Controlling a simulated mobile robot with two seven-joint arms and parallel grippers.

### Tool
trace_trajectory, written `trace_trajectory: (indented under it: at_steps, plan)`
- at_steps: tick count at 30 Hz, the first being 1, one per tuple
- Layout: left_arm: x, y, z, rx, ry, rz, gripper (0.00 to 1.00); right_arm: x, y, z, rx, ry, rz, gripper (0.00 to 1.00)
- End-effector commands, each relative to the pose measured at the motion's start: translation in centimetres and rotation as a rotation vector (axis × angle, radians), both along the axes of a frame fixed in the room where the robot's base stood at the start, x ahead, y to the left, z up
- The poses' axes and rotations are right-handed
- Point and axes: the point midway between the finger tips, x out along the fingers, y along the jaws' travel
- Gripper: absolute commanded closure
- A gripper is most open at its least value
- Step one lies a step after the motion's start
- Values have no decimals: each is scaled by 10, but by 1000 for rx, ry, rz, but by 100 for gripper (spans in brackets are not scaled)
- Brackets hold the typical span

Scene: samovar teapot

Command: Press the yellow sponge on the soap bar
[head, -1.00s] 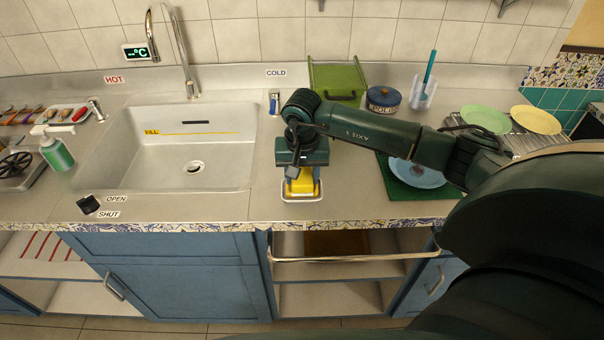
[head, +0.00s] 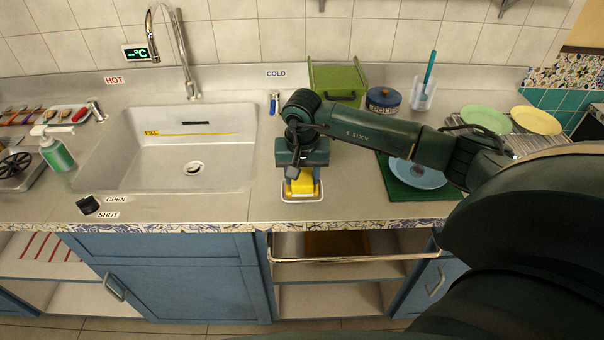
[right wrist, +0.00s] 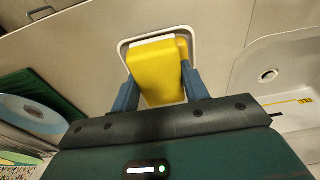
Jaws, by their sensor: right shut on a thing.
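The yellow sponge (head: 302,184) is between the fingers of my right gripper (head: 301,180), over a small white-rimmed dish (head: 287,200) near the counter's front edge. In the right wrist view, both fingers of the right gripper (right wrist: 160,92) lie along the sides of the sponge (right wrist: 158,75). The white dish rim (right wrist: 194,42) shows around its far end. A darker yellow sliver (right wrist: 184,47) beside the sponge looks like the soap bar, which is mostly hidden beneath. I cannot tell whether sponge and soap touch. My left gripper is not in view.
The sink (head: 190,150) is left of the dish. A green box (head: 338,82), a blue pot (head: 383,100) and a brush holder (head: 422,95) stand behind. A blue plate (head: 417,177) on a green mat (head: 400,190) lies right.

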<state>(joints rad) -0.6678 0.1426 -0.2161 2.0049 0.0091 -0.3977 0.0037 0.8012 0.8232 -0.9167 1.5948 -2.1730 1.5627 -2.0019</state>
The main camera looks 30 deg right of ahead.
Motion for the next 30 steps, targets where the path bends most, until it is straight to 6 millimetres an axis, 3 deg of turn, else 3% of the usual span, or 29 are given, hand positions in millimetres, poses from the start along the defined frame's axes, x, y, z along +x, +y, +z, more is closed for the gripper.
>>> trace_trajectory:
  at_steps: [24, 30]
  plan:
    - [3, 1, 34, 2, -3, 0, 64, 0, 0, 63, 0, 0, 0, 73]
    - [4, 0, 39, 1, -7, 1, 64, 0, 0, 70, -1, 1, 0, 73]
